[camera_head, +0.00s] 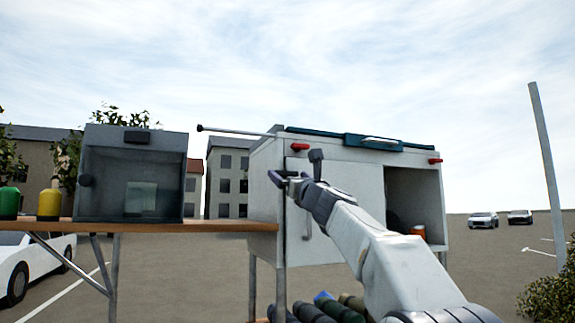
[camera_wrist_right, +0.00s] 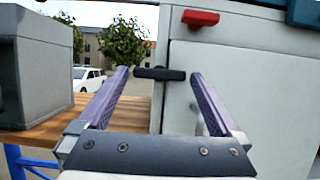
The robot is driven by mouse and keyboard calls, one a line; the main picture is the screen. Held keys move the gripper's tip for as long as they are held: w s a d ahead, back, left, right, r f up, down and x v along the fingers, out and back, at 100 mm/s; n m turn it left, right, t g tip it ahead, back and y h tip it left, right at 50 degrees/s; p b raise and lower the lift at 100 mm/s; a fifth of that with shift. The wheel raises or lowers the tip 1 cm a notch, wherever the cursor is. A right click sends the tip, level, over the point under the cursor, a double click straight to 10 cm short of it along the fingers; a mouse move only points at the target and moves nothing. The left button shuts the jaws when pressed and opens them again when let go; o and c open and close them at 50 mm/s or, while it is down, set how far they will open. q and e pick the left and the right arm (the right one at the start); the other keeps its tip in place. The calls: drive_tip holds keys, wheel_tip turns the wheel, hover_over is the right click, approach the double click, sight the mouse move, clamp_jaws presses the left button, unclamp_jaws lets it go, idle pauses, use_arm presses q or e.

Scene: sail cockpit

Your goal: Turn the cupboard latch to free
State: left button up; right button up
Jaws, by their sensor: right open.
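A dark bar-shaped latch (camera_wrist_right: 160,74) lies about level at the door's left edge. My right gripper (camera_wrist_right: 158,76) is open, with a finger on either side of the latch; I cannot tell whether they touch it. In the head view my right gripper (camera_head: 291,184) is in front of the door's left edge and partly hides the latch (camera_head: 276,179). My left gripper is not in view.
Red catches (camera_head: 299,147) sit along the cupboard's top edge, one also above the latch (camera_wrist_right: 200,18). A grey box with a clear front (camera_head: 130,175) stands on the wooden bench (camera_head: 150,227) to the left. A door handle (camera_head: 307,226) hangs below my gripper.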

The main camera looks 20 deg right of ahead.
drive_tip(key=shift+p+x, duration=0.3)
drive_tip(key=shift+x, duration=0.55)
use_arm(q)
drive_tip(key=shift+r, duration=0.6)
use_arm(e)
drive_tip(key=c, duration=1.1)
drive_tip(key=shift+c, duration=0.2)
